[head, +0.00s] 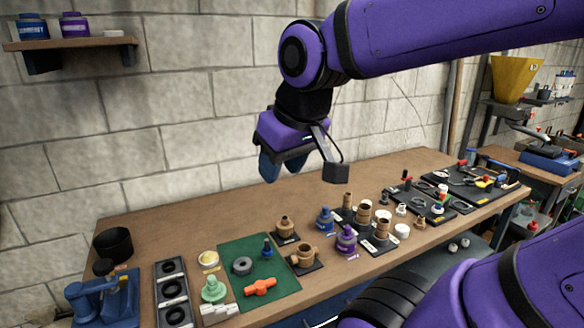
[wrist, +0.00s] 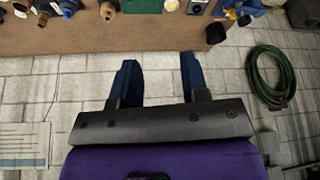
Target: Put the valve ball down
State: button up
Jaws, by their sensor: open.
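My gripper (head: 303,168) is raised above the back of the workbench, near the block wall. Its two dark blue fingers are apart with nothing between them, as the wrist view also shows (wrist: 159,62). A grey round piece with a dark hole (head: 242,265) lies on the green mat (head: 270,305); it may be the valve ball, but I cannot tell for sure. It is well below and to the left of my gripper, not touching it. An orange handle (head: 260,287) and a small blue part (head: 267,248) lie on the same mat.
The workbench (head: 185,225) has brown and purple fittings right of the mat, a black tray with round holes (head: 172,290) and a blue vise (head: 105,295) at left. A black cup (head: 113,244) stands behind. The bench's back strip is clear. A green hose (wrist: 268,75) is coiled beyond.

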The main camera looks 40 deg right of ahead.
jog(key=shift+s+a+r, duration=0.1)
jog(key=shift+s+a, duration=0.05)
jog(key=shift+s, duration=0.65)
jog(key=shift+s+a+r, duration=0.1)
jog(key=shift+s+a, duration=0.05)
jog(key=shift+s, duration=0.65)
